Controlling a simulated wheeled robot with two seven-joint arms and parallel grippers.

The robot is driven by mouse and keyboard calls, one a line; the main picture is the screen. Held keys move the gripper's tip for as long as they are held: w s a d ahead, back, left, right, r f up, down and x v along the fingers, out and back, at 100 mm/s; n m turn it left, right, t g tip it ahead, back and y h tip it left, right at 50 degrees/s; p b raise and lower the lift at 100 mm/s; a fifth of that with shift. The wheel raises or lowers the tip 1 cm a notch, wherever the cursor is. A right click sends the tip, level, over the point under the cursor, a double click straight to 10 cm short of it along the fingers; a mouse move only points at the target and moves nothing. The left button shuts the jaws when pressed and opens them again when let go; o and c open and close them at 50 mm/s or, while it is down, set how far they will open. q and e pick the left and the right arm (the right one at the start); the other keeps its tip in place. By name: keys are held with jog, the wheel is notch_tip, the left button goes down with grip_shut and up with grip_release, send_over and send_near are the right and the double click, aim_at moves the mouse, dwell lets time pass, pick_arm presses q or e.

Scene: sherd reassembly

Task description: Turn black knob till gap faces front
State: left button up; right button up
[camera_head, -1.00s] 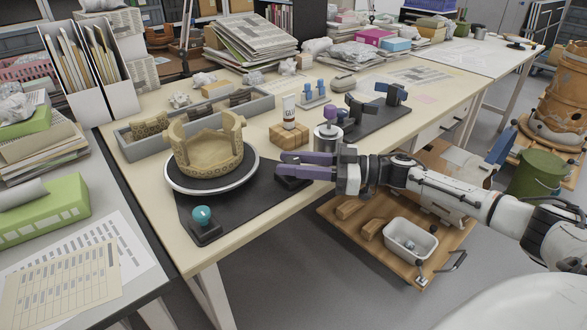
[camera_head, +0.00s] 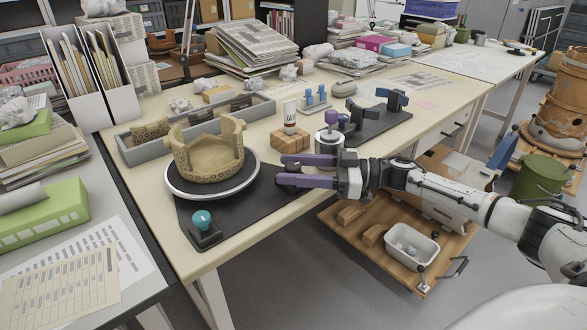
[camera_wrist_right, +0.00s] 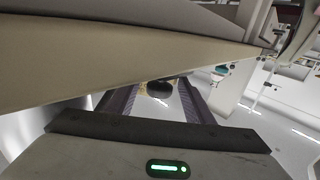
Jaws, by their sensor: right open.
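The black knob (camera_wrist_right: 160,88) shows as a dark rounded shape between the two purple fingers in the right wrist view. In the head view it is mostly hidden by my right gripper (camera_head: 281,170), which is open at the mat's right part with its fingers pointing left. I cannot tell whether the fingers touch the knob. The turntable (camera_head: 180,189) has a dark top and pale rim. On it stands a tan pot of joined sherds (camera_head: 208,163) with an uneven, broken rim; which way its gap faces is hard to tell. My left gripper is not in view.
A teal knob (camera_head: 202,218) on a dark base stands at the mat's front left. A grey tray of sherds (camera_head: 165,153) lies behind the turntable. A purple-topped metal can (camera_head: 329,143) and a wooden block (camera_head: 290,140) stand behind my right gripper.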

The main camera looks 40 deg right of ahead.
pick_arm(q)
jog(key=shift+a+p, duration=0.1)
jog(key=shift+p, duration=0.45)
pick_arm(e)
jog(key=v, duration=1)
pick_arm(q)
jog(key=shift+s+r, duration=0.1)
pick_arm(e)
jog(key=shift+s+d, duration=0.15)
